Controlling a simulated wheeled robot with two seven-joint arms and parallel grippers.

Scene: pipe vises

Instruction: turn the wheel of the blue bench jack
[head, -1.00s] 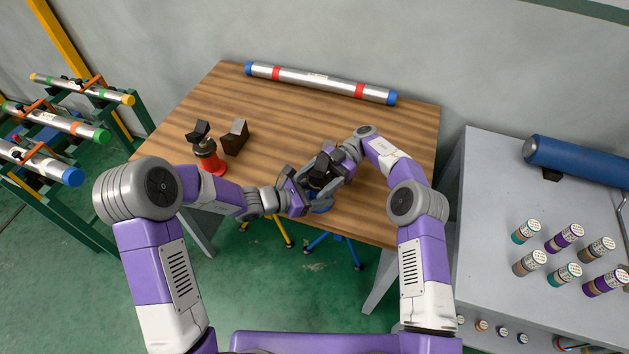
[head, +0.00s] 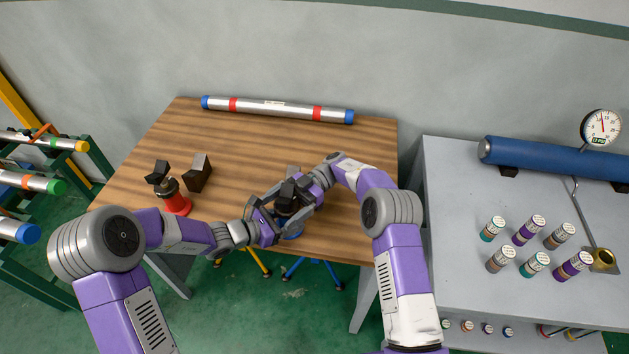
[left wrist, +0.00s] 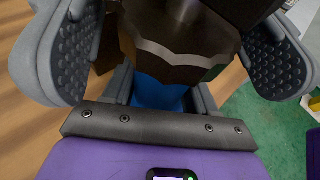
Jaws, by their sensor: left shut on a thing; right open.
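The blue bench jack (head: 293,236) stands near the front edge of the wooden table, mostly hidden by my grippers. Its dark top (head: 290,188) shows between them, with a little blue below. In the left wrist view, a dark faceted part of the jack (left wrist: 175,55) sits between the fingers, above a blue body (left wrist: 160,95). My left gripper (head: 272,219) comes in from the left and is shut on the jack. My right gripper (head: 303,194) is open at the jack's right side. The wheel cannot be made out clearly.
A red jack (head: 176,203) and a dark V-shaped block (head: 198,172) stand at the table's left. A silver pipe with blue ends (head: 275,109) lies along the back. The grey bench (head: 450,215) at right holds a blue cylinder (head: 550,157), a gauge (head: 600,128) and several small labelled cylinders.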

